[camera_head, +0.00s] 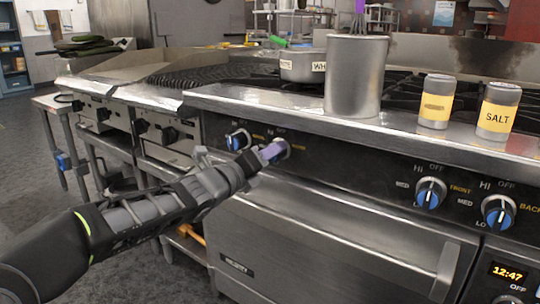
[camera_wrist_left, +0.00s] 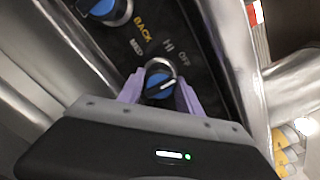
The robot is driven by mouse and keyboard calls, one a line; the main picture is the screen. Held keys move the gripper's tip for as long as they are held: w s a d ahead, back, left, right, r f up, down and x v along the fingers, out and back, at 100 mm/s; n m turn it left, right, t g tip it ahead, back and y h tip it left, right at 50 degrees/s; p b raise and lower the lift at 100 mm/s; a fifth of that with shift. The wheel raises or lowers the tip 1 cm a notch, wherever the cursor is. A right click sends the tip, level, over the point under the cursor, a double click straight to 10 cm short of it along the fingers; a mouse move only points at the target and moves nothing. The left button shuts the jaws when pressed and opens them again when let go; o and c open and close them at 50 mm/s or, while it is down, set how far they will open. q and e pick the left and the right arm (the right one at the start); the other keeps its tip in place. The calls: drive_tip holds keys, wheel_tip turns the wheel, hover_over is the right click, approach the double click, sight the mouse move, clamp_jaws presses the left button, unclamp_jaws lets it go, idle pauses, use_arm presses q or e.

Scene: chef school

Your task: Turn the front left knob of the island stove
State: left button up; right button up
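My left gripper (camera_head: 270,153) is at the stove front. Its purple fingers stand on either side of a knob with a blue centre (camera_wrist_left: 159,82) in the left wrist view. The fingers look spread around the knob; whether they touch it is unclear. In the head view this knob (camera_head: 283,147) is the right one of the left pair, partly hidden by the gripper. The left one of that pair (camera_head: 238,140) is free. In the left wrist view a BACK label lies between this knob and its neighbour (camera_wrist_left: 104,9). My right gripper is not in view.
Two more knobs (camera_head: 430,193) (camera_head: 498,212) sit further right on the black panel. An oven door (camera_head: 330,240) with a long handle is below. A steel pot (camera_head: 355,85), a SALT shaker (camera_head: 498,110) and another shaker (camera_head: 436,101) stand above on the steel ledge.

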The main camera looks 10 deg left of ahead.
use_arm(q)
drive_tip(key=c, duration=0.8)
drive_tip(key=shift+c, duration=0.2)
